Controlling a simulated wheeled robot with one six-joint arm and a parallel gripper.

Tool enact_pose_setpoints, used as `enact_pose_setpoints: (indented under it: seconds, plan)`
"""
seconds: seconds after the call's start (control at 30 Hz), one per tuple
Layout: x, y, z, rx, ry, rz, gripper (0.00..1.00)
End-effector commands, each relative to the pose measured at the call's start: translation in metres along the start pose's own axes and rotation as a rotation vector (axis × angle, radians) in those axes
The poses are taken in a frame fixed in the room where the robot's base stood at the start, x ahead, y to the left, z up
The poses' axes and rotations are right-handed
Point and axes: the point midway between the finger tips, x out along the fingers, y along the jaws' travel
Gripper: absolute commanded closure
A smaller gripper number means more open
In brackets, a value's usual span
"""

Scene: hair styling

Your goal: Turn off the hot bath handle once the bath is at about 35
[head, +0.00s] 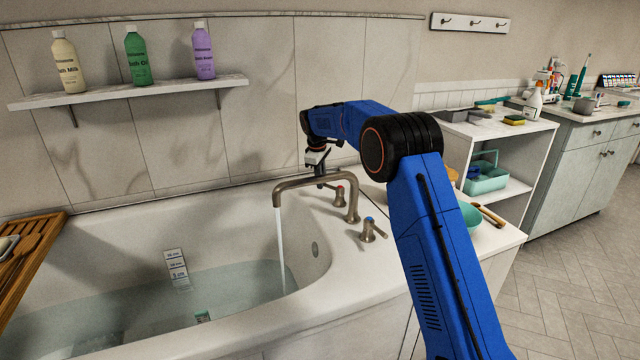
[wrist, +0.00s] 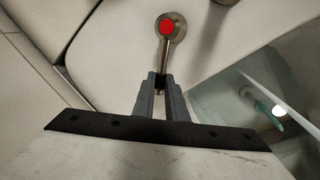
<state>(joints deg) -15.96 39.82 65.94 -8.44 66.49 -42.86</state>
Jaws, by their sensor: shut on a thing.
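The hot bath handle is a bronze lever with a red cap (wrist: 166,27); it shows behind the spout in the head view (head: 339,194). My gripper (wrist: 161,82) is shut on the end of its lever. In the head view my gripper (head: 320,176) is partly hidden behind the spout. The bronze spout (head: 310,179) pours a stream of water into the white bath (head: 130,228), which is partly filled. A small white and green item (head: 203,316) is in the water; I cannot read any temperature on it.
The blue-capped handle (head: 372,230) stands in front of the spout. A depth scale (head: 177,268) is on the bath's inner wall. A wooden tray (head: 28,255) lies across the left end. A shelf (head: 130,92) with bottles hangs above. A teal bowl (head: 468,215) sits at the right.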

Motion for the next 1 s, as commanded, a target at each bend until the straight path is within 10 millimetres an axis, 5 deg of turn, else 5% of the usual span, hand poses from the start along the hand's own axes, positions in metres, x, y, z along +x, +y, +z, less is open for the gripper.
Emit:
enact_pose_setpoints:
  seconds: [0.6, 1.0]
  plan:
    - [0.008, 0.042, 0.008, 0.549, -0.107, 0.001, 1.00]
    - [0.010, 0.055, 0.017, 0.753, -0.146, 0.001, 1.00]
